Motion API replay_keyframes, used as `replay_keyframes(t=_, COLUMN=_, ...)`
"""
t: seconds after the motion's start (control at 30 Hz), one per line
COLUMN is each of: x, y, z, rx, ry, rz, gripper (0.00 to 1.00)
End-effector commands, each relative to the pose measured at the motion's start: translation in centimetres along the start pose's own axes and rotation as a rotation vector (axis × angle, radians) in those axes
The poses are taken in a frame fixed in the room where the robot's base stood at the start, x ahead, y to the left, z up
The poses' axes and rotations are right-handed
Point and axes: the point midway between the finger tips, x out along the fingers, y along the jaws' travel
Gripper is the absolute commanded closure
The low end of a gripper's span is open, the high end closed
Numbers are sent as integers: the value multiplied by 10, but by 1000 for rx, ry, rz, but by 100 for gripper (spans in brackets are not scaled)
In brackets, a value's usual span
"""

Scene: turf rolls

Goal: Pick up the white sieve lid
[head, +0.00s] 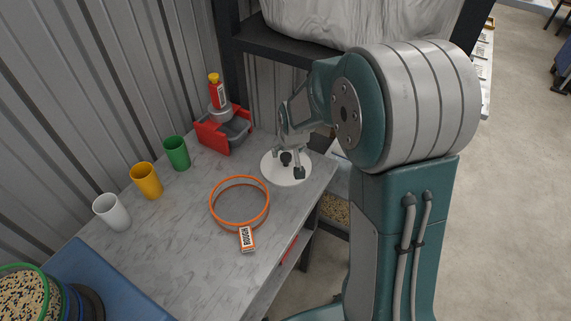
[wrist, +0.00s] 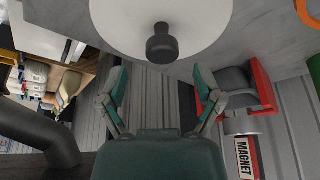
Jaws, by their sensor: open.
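The white sieve lid (head: 284,178) is a flat round disc with a dark knob in its middle, lying on the grey worktop near its right end. In the wrist view the lid (wrist: 115,27) fills the top middle, with its black knob (wrist: 162,43) pointing toward my gripper. My gripper (head: 287,168) is over the lid, its fingers apart on either side of the knob in the head view. In the wrist view my gripper (wrist: 162,98) is open and empty, and the knob stands just beyond the fingertips, midway between them. I cannot tell whether a fingertip touches the lid.
An orange sieve ring (head: 240,227) with a "ROUGH" label lies left of the lid. A red and grey bin (head: 212,138) with a "MAGNET" bottle (head: 216,92) stands behind. Green (head: 176,153), yellow (head: 147,181) and white (head: 111,212) cups line the wall.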

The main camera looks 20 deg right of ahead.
Motion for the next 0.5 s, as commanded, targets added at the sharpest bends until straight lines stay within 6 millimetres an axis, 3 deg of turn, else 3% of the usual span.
replay_keyframes(t=0.33, x=42, y=-3, z=0, rx=0, ry=-3, rz=0, gripper=16)
replay_keyframes(t=0.5, x=54, y=-3, z=0, rx=0, ry=0, rz=0, gripper=16)
